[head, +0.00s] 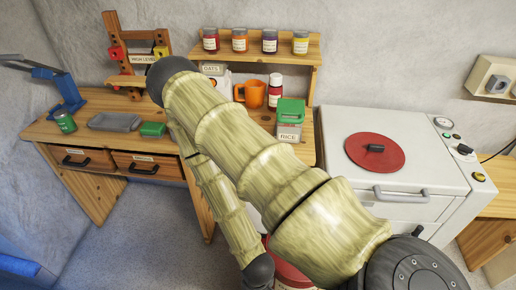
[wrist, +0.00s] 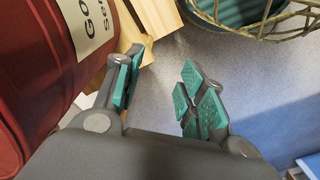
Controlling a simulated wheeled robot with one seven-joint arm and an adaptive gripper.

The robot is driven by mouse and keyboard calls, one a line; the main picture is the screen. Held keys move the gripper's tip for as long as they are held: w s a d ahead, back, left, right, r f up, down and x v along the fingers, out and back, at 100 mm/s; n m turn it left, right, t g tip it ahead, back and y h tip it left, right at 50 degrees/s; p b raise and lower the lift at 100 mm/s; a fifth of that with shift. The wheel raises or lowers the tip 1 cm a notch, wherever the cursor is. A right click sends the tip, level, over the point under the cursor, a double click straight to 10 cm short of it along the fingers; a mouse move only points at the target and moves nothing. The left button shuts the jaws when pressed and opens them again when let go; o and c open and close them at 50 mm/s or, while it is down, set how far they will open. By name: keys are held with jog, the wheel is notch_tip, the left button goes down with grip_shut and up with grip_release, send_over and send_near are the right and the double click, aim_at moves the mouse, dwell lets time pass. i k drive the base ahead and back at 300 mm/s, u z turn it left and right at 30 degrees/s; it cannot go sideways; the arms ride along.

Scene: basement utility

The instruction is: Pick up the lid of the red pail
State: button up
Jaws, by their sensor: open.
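A flat red round lid (head: 360,150) with a black handle lies on top of the white appliance in the head view. Part of a red rounded body, apparently the red pail (head: 285,270), shows low in the head view, mostly hidden behind my arm. In the wrist view a large red container (wrist: 35,70) with a cream label fills the left side, close beside my left finger. My gripper (wrist: 162,82) is open, with teal pads apart and only floor visible between them. My gripper cannot be made out in the head view.
The white appliance (head: 400,120) stands right of the wooden workbench (head: 90,130). In the wrist view, a wire basket (wrist: 280,22) is at top right and a wooden piece (wrist: 150,22) at top.

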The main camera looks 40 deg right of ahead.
aim_at(374, 153)
jog(key=u, duration=0.05)
jog(key=k, duration=1)
jog(key=u, duration=1)
jog(key=i, duration=0.85)
jog(key=z, duration=2.95)
jog(key=i, duration=0.5)
jog(key=u, duration=0.1)
